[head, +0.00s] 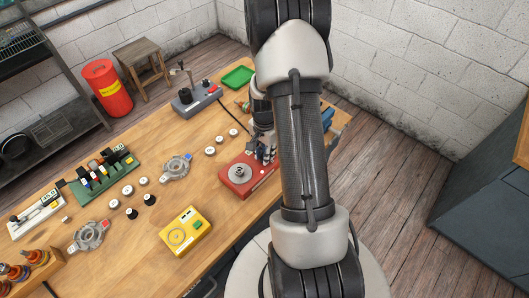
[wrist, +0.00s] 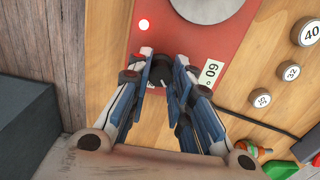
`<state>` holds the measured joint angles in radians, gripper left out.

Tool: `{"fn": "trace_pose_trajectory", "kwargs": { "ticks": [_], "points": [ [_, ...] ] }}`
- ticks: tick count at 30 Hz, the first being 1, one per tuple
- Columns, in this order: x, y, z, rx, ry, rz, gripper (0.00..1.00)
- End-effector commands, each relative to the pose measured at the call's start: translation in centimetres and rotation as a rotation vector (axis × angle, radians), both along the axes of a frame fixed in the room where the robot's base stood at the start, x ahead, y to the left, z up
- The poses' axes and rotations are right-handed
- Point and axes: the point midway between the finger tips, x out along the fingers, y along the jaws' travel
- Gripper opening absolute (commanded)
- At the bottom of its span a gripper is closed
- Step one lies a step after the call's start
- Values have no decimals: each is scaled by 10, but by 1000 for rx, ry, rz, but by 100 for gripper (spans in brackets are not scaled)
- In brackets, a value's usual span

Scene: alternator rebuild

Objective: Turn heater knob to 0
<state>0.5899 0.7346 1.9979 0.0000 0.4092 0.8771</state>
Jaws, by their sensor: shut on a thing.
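The heater is a red box (head: 237,182) with a round metal plate (head: 240,173) on top, on the wooden table in the head view. In the wrist view its red face (wrist: 180,38) shows a lit lamp (wrist: 143,25) and a white label (wrist: 210,74) with digits that look like 60 upside down. The dark knob (wrist: 158,76) sits between my fingertips, mostly hidden by them. My gripper (wrist: 157,72) is shut on the knob. In the head view my gripper (head: 266,153) is at the heater's right side, partly behind my arm. The knob's pointer is hidden.
Round number-marked pieces (wrist: 308,32) lie beside the heater. A yellow meter (head: 187,232), a grey device (head: 196,99), a green tray (head: 238,76) and metal housings (head: 176,168) stand around on the table. The table's right edge is close to the heater.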

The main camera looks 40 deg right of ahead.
Motion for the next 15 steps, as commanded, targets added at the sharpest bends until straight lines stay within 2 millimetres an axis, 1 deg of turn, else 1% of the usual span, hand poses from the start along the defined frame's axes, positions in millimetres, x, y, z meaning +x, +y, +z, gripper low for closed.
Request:
{"fn": "trace_pose_trajectory", "kwargs": {
  "ticks": [1, 4, 5, 15],
  "points": [
    [0, 0, 0, 0, 0, 0, 7],
    [0, 0, 0, 0, 0, 0, 0],
    [0, 0, 0, 0, 0, 0, 0],
    [0, 0, 0, 0, 0, 40, 0]
  ]
}}
